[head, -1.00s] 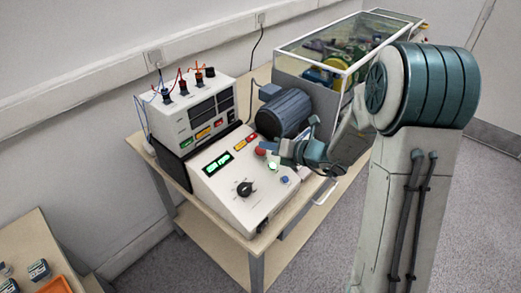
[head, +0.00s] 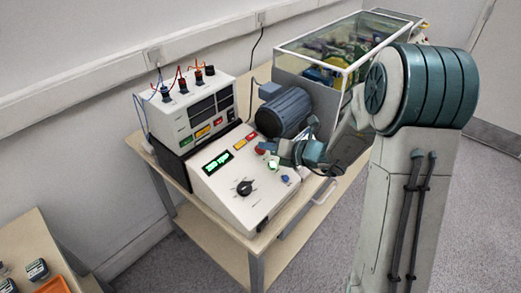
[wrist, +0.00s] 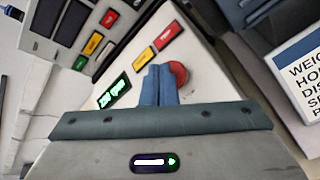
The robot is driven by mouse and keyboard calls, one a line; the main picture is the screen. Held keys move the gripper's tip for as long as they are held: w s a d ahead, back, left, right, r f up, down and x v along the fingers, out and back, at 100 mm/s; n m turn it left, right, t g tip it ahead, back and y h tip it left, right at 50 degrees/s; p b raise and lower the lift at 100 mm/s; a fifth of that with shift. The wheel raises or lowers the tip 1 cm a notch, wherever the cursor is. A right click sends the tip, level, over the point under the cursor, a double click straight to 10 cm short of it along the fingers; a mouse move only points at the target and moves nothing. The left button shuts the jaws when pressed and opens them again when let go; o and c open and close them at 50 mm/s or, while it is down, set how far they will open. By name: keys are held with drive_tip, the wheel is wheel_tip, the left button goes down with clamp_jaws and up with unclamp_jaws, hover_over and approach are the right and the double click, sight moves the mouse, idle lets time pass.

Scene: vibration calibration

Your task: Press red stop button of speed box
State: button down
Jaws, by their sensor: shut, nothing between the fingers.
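The speed box (head: 228,190) is a white console with a sloped panel, a lit green display (head: 217,161) and a black knob (head: 244,187). Its red stop button (head: 260,151) is round and sits near the panel's upper right edge. In the wrist view the red button (wrist: 180,73) shows just right of my fingertips, partly hidden behind them. My gripper (wrist: 157,72) is shut and empty, with its blue fingers side by side. In the head view my gripper (head: 271,149) is right beside the red button; I cannot tell whether it touches.
A green button (head: 273,163) and a blue button (head: 285,179) are on the same panel. A white instrument box with cables (head: 193,115) stands behind left. A grey motor (head: 284,113) and a glass-covered machine (head: 340,48) stand behind right. An orange tray (head: 55,285) is at lower left.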

drive_tip(key=shift+a+f+b, duration=0.15)
drive_tip(key=shift+f+b, duration=0.15)
idle(0.6)
drive_tip(key=shift+r, duration=0.15)
drive_tip(key=shift+s+d+r+p, duration=0.2)
drive_tip(key=shift+d+r+p, duration=0.05)
drive_tip(key=shift+r+p, duration=0.35)
drive_tip(key=r+p, duration=0.1)
drive_tip(key=s+d+r+p, duration=0.1)
drive_tip(key=r, duration=0.1)
drive_tip(key=r+p, duration=0.1)
drive_tip(key=shift+s+d+r+p, duration=0.15)
drive_tip(key=shift+d+r+p, duration=0.1)
drive_tip(key=shift+d+p, duration=0.15)
idle(0.9)
